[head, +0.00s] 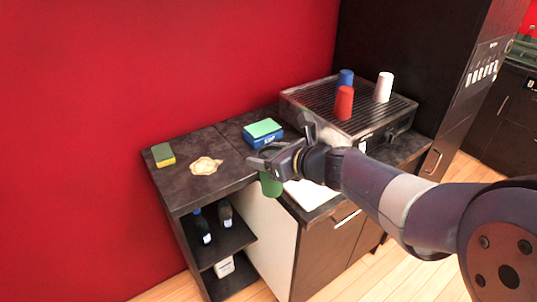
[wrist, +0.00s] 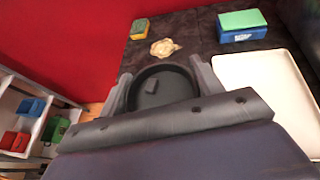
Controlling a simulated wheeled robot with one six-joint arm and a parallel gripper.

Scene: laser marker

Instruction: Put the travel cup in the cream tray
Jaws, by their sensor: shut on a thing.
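The travel cup (head: 270,185) is green in the head view, hanging upright below my gripper (head: 270,164). In the wrist view the cup (wrist: 162,86) shows as a dark round top between the two fingers of my gripper (wrist: 160,84), which is shut on it. The cream tray (head: 308,196) lies on the counter to the right of the cup, partly hidden by my arm. In the wrist view the tray (wrist: 262,82) is a pale, empty-looking flat surface. The cup is apart from it, near the counter's front edge.
A blue box with a green top (head: 263,133) stands behind the tray. A yellow-green sponge (head: 163,155) and a crumpled tan item (head: 206,166) lie at left. Red (head: 344,103), blue (head: 346,78) and white (head: 384,87) cups stand on a ribbed machine. Open shelves (head: 222,243) hold bottles.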

